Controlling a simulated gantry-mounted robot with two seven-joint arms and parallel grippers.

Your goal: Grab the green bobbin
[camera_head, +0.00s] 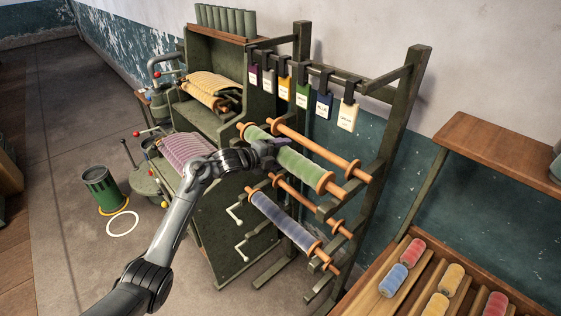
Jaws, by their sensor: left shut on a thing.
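The green bobbin (305,169) is a long spool with pale green thread and orange-brown wooden ends. It lies slantwise at the upper front of the dark green wooden rack (393,112). My left arm comes in from the lower left. My left gripper (279,149) is shut on the green bobbin near its middle. The fingers and wrist hide part of the thread there. My right gripper does not show.
A blue bobbin (282,218) hangs lower on the rack, with bare wooden rods (325,148) behind. Coloured tags (303,94) hang above. A slotted tray (385,302) with small spools stands lower right. A green bucket (101,188) stands on open floor at left.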

